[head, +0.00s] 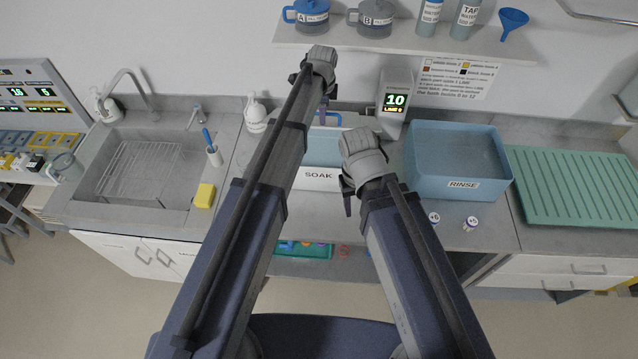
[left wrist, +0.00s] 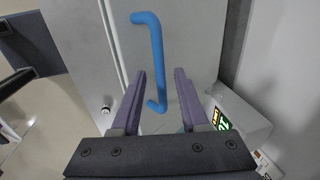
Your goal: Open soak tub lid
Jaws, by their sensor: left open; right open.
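The soak tub (head: 318,179), a box with a white front labelled SOAK, stands on the counter between my arms and is partly hidden by them. A blue handle (head: 331,115) shows at its back; in the left wrist view the blue bar handle (left wrist: 154,50) rises from a pale, flat surface, apparently the lid (left wrist: 190,40). My left gripper (head: 324,103) is open over the tub's back. In the left wrist view the handle's lower part lies between its fingertips (left wrist: 160,72); I cannot tell how deep. My right gripper (head: 347,203) is open and empty at the tub's front right.
A timer reading 10 (head: 395,100) stands behind the tub, close to my left gripper in the wrist view (left wrist: 222,118). The blue RINSE tub (head: 463,185) is to the right, with a green drain mat (head: 580,190) beyond. A shelf (head: 430,40) overhangs the back. A sink (head: 140,170) is left.

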